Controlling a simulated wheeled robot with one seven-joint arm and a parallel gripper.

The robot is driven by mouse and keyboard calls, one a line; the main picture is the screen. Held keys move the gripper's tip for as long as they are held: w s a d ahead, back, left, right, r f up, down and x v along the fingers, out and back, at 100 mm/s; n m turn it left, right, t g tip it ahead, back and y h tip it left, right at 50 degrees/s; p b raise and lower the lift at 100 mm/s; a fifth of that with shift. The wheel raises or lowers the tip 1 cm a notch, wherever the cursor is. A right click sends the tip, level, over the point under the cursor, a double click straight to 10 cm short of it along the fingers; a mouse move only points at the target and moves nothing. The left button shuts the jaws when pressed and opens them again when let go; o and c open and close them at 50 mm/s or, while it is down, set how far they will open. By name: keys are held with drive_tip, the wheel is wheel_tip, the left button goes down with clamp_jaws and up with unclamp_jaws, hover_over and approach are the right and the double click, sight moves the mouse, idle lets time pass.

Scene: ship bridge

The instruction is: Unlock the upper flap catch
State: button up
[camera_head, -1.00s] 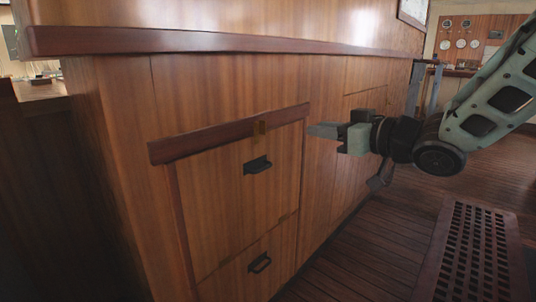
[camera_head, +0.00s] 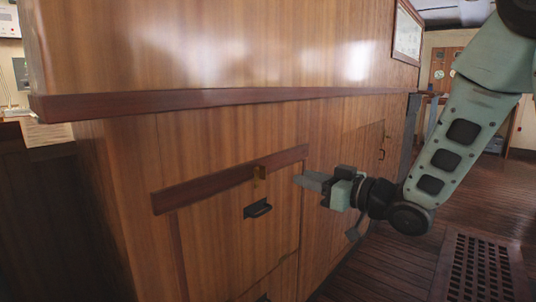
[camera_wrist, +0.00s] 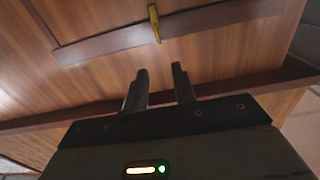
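The upper flap catch (camera_head: 259,173) is a small brass piece on the dark wooden rail (camera_head: 205,188) above the upper flap (camera_head: 235,245). It also shows in the wrist view as a yellow bar (camera_wrist: 154,24) lying across the rail, beyond my fingertips. The flap has a black handle (camera_head: 258,208) just below the catch. My gripper (camera_head: 302,179) is to the right of the catch, apart from it, pointing left along the cabinet front. In the wrist view, my two fingers (camera_wrist: 160,72) stand apart with nothing between them.
A long dark ledge (camera_head: 230,98) juts out above the flap and my gripper. Another black handle (camera_head: 264,298) shows at the bottom edge. A floor grating (camera_head: 478,268) lies at the lower right. The cabinet front around the catch is otherwise clear.

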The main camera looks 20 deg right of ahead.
sight(261, 177)
drive_tip(key=p+x, duration=0.1)
drive_tip(key=x, duration=1.1)
drive_tip(key=shift+w+a, duration=0.1)
drive_tip(key=shift+c, duration=0.4)
clamp_jaws()
